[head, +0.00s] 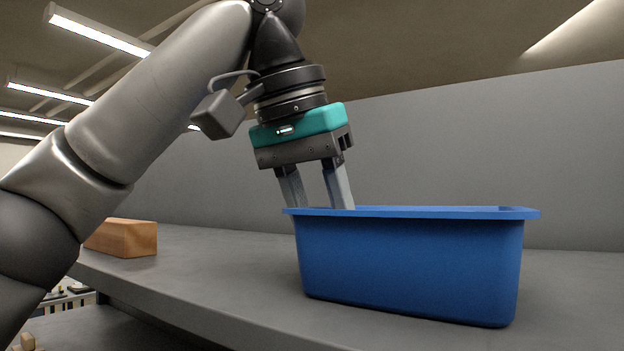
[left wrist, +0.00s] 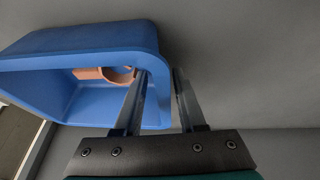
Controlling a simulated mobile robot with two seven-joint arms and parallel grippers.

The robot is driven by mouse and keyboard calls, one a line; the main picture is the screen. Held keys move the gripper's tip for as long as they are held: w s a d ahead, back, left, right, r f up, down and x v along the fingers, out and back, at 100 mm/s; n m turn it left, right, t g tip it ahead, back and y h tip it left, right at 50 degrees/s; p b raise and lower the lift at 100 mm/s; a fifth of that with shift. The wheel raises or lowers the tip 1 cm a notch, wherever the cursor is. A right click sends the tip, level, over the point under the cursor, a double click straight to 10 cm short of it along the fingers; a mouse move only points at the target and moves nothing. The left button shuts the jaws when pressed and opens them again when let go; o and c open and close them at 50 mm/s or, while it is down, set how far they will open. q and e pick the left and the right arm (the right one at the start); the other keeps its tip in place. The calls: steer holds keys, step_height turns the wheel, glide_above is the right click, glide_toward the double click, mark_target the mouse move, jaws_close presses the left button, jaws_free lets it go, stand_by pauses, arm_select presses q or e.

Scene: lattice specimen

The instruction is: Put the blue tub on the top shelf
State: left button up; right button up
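The blue tub (head: 410,265) sits upright on the grey shelf (head: 210,275), which has no board above it in view. My left gripper (head: 318,206) is at the tub's left end, pointing down. Its fingers are apart. In the left wrist view, the left gripper (left wrist: 160,72) has one finger inside the blue tub (left wrist: 75,40) and one outside, with the tub's rim between them. A gap shows around the rim, so the fingers are not closed on it. My right gripper is not in view.
An orange-brown piece (left wrist: 105,73) lies inside the tub. A wooden block (head: 122,238) rests on the shelf at the left. A grey wall (head: 440,140) stands behind. The shelf's front edge runs along the bottom, with a lower level beneath.

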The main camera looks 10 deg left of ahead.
arm_select(q)
steer(key=shift+r, duration=0.1)
steer(key=v, duration=1.5)
steer(key=shift+p, duration=0.4)
